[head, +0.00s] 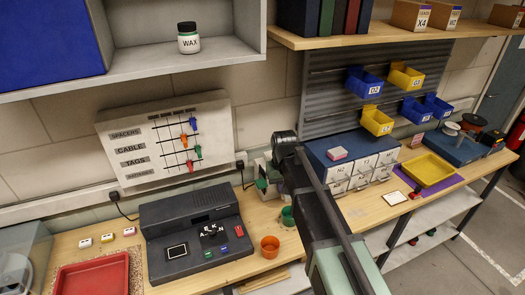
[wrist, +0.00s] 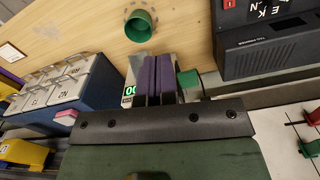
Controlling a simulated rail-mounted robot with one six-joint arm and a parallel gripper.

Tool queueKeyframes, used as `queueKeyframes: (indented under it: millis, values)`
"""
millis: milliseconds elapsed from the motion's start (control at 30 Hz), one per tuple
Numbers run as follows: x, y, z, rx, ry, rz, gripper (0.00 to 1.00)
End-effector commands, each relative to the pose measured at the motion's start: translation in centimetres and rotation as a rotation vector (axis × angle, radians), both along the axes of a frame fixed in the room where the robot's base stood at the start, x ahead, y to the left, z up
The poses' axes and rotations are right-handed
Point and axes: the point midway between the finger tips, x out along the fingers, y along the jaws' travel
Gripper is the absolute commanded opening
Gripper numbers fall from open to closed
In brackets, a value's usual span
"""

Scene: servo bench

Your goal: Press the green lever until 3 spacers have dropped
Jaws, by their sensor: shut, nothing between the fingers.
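The dispenser (head: 259,168) is a pale box against the wall, partly hidden behind my arm. Its green lever (head: 261,184) sticks out at the front left in the head view. In the wrist view the green lever (wrist: 187,78) is just right of my gripper (wrist: 157,58), whose two purple fingers are shut together and empty. The fingers overlap the dispenser in the picture; contact cannot be told. A green display (wrist: 129,91) beside them seems to show zeros, partly covered. A green cup (wrist: 140,27) stands in front of the dispenser; no spacers can be made out in it.
A dark console (head: 190,235) stands left of the dispenser, and an orange cup (head: 270,247) stands in front. A blue drawer unit (head: 325,160) is to the right. A red tray (head: 92,277) lies at the left. A wall board (head: 165,145) with colored sliders hangs above.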

Motion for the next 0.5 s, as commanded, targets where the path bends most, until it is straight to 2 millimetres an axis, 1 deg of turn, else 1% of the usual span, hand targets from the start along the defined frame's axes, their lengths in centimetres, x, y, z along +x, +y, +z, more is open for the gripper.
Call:
queueKeyframes:
  millis: [33, 67, 100, 133, 200, 233, 300, 333, 500]
  values:
    - [3.6, 2.2, 4.5, 0.000, 0.000, 0.030, 0.00]
    - [5.0, 3.2, 5.4, 0.000, 0.000, 0.047, 0.00]
    - [6.8, 4.5, 6.3, 0.000, 0.000, 0.070, 0.00]
    - [8.0, 5.4, 6.8, 0.000, 0.000, 0.084, 0.00]
    - [10.4, 6.6, 6.8, 0.000, 0.000, 0.110, 0.00]
    - [11.2, 6.9, 6.4, 0.000, 0.000, 0.118, 0.00]
    - [12.3, 7.1, 5.9, 0.001, 0.000, 0.132, 0.00]
    - [12.4, 7.2, 5.9, 0.001, 0.000, 0.139, 0.00]
    - [12.0, 7.0, 5.9, 0.001, 0.000, 0.156, 0.00]
